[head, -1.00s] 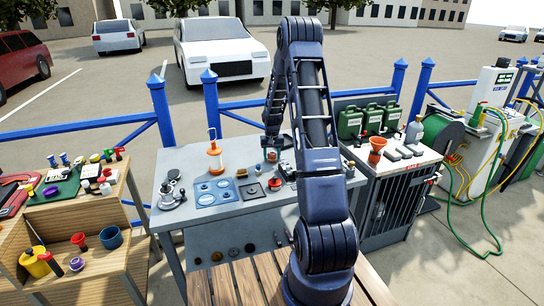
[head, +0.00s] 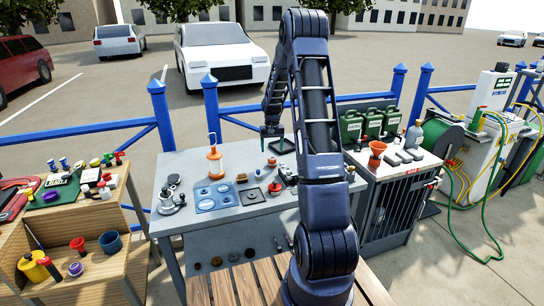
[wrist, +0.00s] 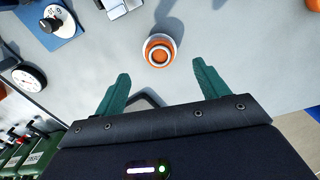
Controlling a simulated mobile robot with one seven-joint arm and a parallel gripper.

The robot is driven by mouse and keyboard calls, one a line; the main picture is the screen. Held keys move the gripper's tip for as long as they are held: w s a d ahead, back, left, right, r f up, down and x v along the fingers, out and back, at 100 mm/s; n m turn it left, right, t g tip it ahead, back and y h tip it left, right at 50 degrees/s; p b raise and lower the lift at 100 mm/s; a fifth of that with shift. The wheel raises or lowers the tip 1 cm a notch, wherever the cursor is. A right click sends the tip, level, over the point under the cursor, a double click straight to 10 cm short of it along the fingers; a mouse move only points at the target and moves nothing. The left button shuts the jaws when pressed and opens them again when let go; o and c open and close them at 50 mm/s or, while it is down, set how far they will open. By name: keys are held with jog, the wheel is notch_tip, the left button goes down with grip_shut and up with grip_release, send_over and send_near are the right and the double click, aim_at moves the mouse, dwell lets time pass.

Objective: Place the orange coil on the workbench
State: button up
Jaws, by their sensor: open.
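A small round orange-and-white coil (wrist: 159,50) sits on the grey workbench top (wrist: 215,35). In the head view the coil (head: 271,163) shows small on the workbench (head: 232,160), right of the orange lantern. My gripper (head: 272,143) is open and empty above the bench, over the coil and apart from it. In the wrist view the two teal fingers of my gripper (wrist: 161,74) are spread wide, with the coil just beyond their tips, between their lines. My arm hides part of the bench's right side.
The orange lantern (head: 215,160), a blue plate with round recesses (head: 216,196) and a dark square plate (head: 252,195) stand on the bench. A dial gauge (wrist: 29,77) shows in the wrist view. A cabinet with green canisters (head: 372,121) stands at right.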

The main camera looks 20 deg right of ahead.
aim_at(272, 158)
jog(key=s+a+r+n+t, duration=0.1)
jog(key=s+a+r, duration=0.2)
jog(key=s+r, duration=0.8)
jog(key=s+a+r+t, duration=0.1)
jog(key=s+a+r, duration=0.2)
jog(key=s+r, duration=0.85)
jog(key=s+a+r+t, duration=0.1)
jog(key=s, duration=1)
jog(key=s+a+r+t, duration=0.1)
jog(key=s+a+r, duration=0.1)
jog(key=s, duration=0.9)
jog(key=shift+a+r+n+t, duration=0.25)
jog(key=shift+a+n+t, duration=0.05)
jog(key=shift+n, duration=0.1)
